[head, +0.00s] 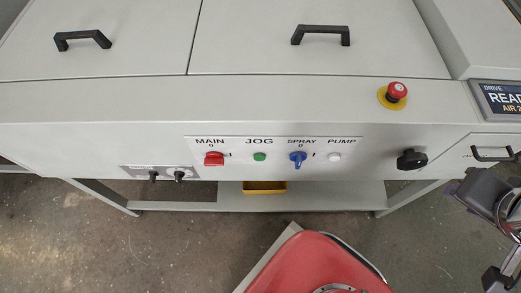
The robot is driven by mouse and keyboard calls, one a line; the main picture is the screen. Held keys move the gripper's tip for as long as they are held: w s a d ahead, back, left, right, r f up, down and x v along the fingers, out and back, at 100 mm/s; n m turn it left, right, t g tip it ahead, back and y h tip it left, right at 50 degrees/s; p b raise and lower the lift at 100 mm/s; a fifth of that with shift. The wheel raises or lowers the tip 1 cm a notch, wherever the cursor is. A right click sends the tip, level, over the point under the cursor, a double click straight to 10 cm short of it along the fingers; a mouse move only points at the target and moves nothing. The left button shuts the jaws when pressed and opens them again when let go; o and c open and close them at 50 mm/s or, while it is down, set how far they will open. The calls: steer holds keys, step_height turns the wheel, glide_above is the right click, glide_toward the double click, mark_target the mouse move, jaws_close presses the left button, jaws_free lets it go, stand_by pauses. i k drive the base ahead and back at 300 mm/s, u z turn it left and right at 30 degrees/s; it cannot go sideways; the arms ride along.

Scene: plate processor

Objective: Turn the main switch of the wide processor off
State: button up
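The main switch (214,159) is a red rotary knob on the white control panel (321,157) of the wide processor. The word MAIN and a 0 are printed above it, and a small I mark lies to its right. Its handle looks horizontal, toward the I mark, though it is small in the picture. Nothing touches the switch. Part of my arm shows at the right edge, with a dark end piece that may belong to my gripper (500,279). It is far right of the switch and cut off by the picture's edge; its fingers cannot be made out.
Right of the switch are a green JOG button (260,156), a blue SPRAY knob (298,158) and a white PUMP button (335,156). A red emergency stop (396,91) and a black knob (411,159) sit farther right.

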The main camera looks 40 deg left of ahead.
mark_target(213, 158)
steer(key=u, duration=2)
